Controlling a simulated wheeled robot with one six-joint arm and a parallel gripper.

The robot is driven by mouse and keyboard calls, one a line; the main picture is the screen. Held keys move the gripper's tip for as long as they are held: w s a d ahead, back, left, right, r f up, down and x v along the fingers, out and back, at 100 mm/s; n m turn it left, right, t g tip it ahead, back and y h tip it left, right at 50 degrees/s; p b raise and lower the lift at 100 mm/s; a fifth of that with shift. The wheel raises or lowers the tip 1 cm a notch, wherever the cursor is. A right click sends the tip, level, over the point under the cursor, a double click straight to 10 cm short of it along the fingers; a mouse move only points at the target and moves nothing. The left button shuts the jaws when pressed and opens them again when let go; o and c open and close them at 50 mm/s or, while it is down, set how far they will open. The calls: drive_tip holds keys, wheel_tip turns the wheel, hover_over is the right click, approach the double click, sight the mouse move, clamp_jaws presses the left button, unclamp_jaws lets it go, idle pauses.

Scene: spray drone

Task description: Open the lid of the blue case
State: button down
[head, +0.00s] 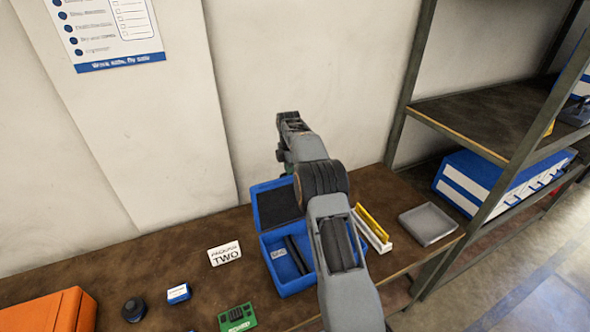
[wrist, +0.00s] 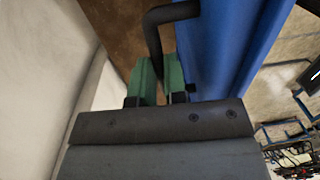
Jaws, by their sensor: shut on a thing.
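The blue case (head: 297,287) stands on the brown bench with its lid (head: 278,207) raised, roughly upright at the back. The dark inner face of the lid and dark contents in the base are visible. In the wrist view my gripper's green fingers (wrist: 159,76) are close together on the black handle (wrist: 153,38) beside the blue lid (wrist: 235,45). The fingers are shut on that handle. In the head view my arm hides the case's right side and most of my gripper.
A white card (head: 225,254), a small blue-white box (head: 178,293), a black knob (head: 134,310) and a green board (head: 237,317) lie left of the case. An orange case (head: 50,312), a yellow-white holder (head: 372,228) and a grey tray (head: 428,224) flank it. Shelving stands right.

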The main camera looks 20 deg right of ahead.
drive_tip(key=shift+w+a+f, duration=0.15)
drive_tip(key=shift+w+f, duration=0.9)
drive_tip(key=shift+w, duration=0.25)
drive_tip(key=c, duration=1.3)
unclamp_jaws()
drive_tip(key=shift+w, duration=0.1)
drive_tip(key=shift+o, duration=0.7)
drive_tip(key=shift+r, duration=0.2)
